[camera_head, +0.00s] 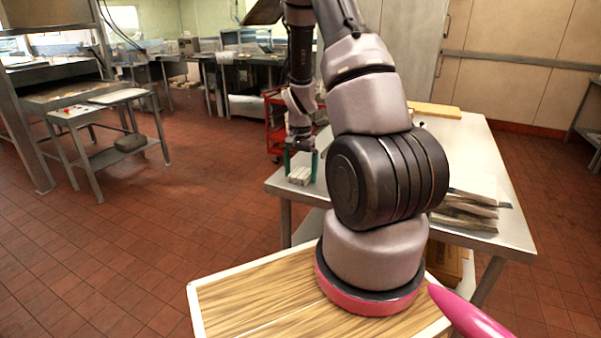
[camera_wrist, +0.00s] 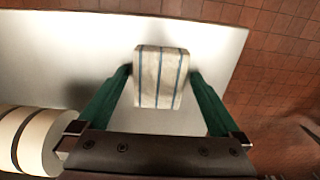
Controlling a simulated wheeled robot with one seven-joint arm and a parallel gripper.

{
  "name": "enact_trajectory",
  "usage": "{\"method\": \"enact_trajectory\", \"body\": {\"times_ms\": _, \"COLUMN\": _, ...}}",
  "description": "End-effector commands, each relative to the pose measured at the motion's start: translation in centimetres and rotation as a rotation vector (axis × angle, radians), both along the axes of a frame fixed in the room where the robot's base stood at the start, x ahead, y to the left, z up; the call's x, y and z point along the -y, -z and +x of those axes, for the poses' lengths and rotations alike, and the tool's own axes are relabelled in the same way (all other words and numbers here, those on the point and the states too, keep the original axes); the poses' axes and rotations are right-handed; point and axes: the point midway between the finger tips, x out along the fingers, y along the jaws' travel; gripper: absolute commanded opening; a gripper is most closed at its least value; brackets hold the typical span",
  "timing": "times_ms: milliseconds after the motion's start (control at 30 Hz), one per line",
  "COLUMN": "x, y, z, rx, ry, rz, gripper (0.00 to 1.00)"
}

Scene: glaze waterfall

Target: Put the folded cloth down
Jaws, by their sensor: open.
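The folded cloth (camera_wrist: 160,78) is white with thin blue stripes. In the wrist view it lies between the two green fingers of my gripper (camera_wrist: 160,75), over the metal table (camera_wrist: 60,45). My gripper is open, with a narrow gap between the fingertips and the cloth's sides. In the head view the cloth (camera_head: 299,176) sits at the table's left corner, with my gripper (camera_head: 301,165) above and around it. The metal table (camera_head: 490,160) also shows there, partly hidden by my arm.
A stack of greyish slabs (camera_head: 468,212) lies on the table's right part. A yellow board (camera_head: 436,110) lies at its back. A red cart (camera_head: 277,120) stands behind the table. Tiled floor is open to the left.

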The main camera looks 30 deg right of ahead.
Motion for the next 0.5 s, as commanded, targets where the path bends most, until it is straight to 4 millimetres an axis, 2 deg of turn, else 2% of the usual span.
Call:
{"method": "enact_trajectory", "body": {"times_ms": 167, "x": 0.0, "y": -2.1, "z": 0.1, "rx": 0.005, "ry": -0.002, "rz": -0.001, "gripper": 1.00}}
{"method": "enact_trajectory", "body": {"times_ms": 500, "x": 0.0, "y": -9.3, "z": 0.1, "rx": 0.005, "ry": -0.002, "rz": -0.001, "gripper": 1.00}}
